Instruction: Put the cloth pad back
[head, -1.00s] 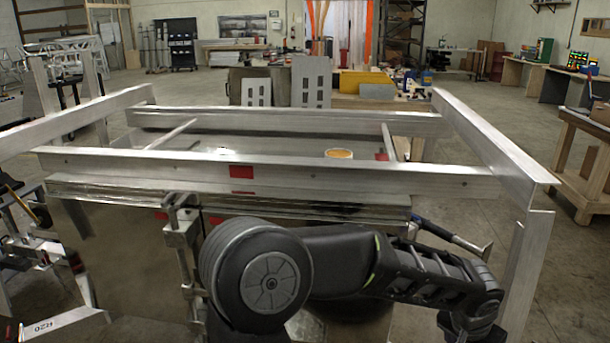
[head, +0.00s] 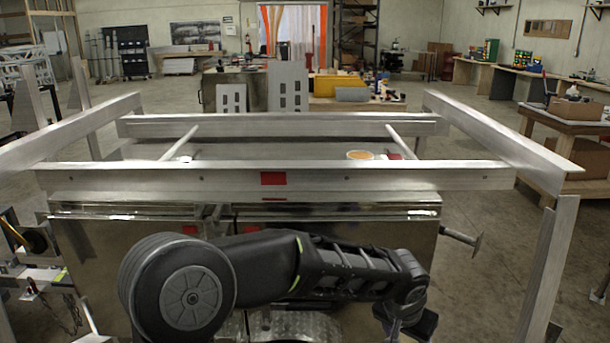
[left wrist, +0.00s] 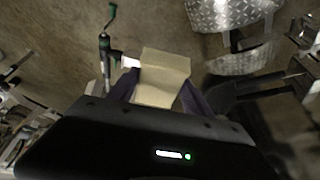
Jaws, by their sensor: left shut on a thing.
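The cloth pad (left wrist: 165,68) is a cream, folded-looking piece in the left wrist view. My left gripper (left wrist: 160,93) is shut on it, with a dark finger on each side, and the pad sticks out beyond the fingertips above the floor. In the head view my left arm reaches across the front of the trailer to the lower right. The dark gripper body (head: 408,326) is partly visible at its end, and the pad cannot be made out there. My right gripper is in neither view.
An aluminium trailer frame (head: 225,180) with shiny panels stands close ahead, its side rails at both sides. A round orange-topped container (head: 360,155) is behind the front rail. The left wrist view shows a green-handled tool (left wrist: 104,50) and tread-plate fender (left wrist: 225,14).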

